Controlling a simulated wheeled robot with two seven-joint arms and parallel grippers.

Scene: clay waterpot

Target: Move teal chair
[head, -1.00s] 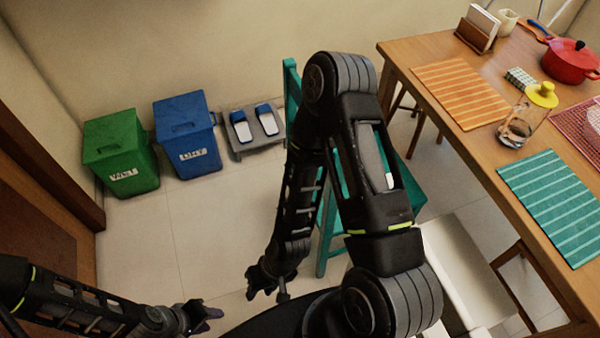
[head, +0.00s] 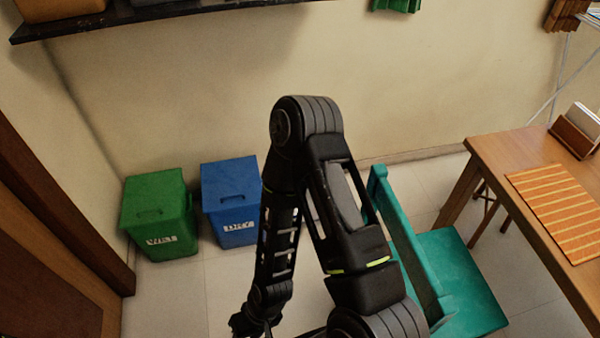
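The teal chair (head: 462,280) stands on the floor just right of my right arm in the head view, beside the wooden table. Its flat seat and the near side of its backrest show; my arm hides part of the backrest. My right gripper (head: 250,326) is low in the picture, left of the chair and apart from it, over the floor. Its fingers are too dark and small to tell whether they are open. My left gripper is out of the picture.
A green bin (head: 160,215) and a blue bin (head: 231,202) stand along the back wall. The wooden table (head: 510,165) with an orange striped mat (head: 560,210) is at the right. A dark shelf (head: 150,14) hangs above. Some tiled floor is bare below the bins.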

